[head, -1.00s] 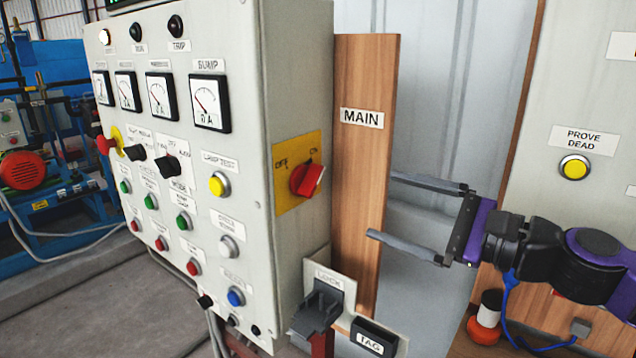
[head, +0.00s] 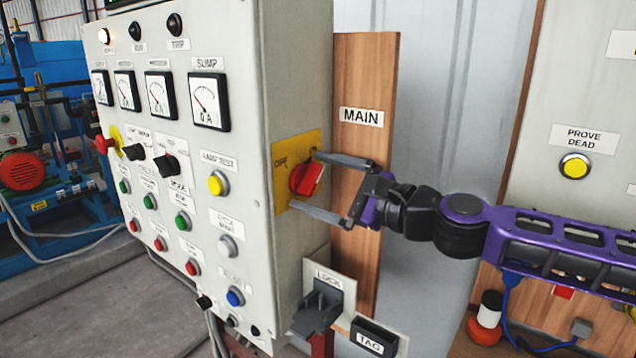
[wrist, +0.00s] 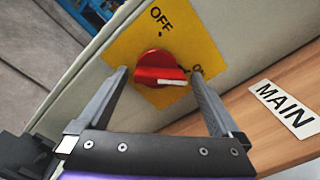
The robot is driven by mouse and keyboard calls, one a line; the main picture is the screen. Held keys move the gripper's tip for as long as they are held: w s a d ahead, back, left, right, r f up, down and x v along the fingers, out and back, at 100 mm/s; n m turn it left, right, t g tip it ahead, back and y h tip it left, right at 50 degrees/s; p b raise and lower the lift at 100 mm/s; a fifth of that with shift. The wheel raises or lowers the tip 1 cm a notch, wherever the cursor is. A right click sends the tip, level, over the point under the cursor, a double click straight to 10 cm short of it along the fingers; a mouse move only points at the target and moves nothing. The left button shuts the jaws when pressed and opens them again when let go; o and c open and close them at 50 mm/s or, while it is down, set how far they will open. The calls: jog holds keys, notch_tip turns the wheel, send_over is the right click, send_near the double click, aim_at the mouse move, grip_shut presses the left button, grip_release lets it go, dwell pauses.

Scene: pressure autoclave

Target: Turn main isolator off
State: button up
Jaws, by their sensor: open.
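The main isolator is a red rotary knob (head: 306,179) on a yellow plate (head: 283,207) on the side of the grey control cabinet. In the wrist view the knob (wrist: 158,68) has a white pointer bar aimed toward the partly hidden ON mark, away from the OFF mark (wrist: 160,16). My gripper (head: 303,181) is open, with one finger above and one below the knob in the head view. In the wrist view its fingers (wrist: 158,84) stand to either side of the knob, with gaps visible. I cannot tell how far the tips are from the plate.
A wooden board with a MAIN label (head: 361,117) stands just right of the cabinet. Below the isolator are a LOCK holder (head: 318,305) and a TAG box (head: 374,338). A panel with a yellow PROVE DEAD button (head: 574,167) is at right.

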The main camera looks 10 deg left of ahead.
jog(key=c, duration=1.3)
jog(key=shift+n, duration=0.4)
jog(key=n, duration=0.4)
jog(key=shift+r, duration=0.15)
jog(key=n+b, duration=0.1)
jog(key=n, duration=0.3)
jog(key=shift+r, duration=0.1)
jog(key=n+b, duration=0.1)
jog(key=n, duration=0.4)
jog(key=shift+a+r, duration=0.1)
jog(key=shift+r, duration=0.05)
jog(key=n+b, duration=0.1)
jog(key=n, duration=0.3)
jog(key=shift+s, duration=0.2)
jog(key=shift+n, duration=0.3)
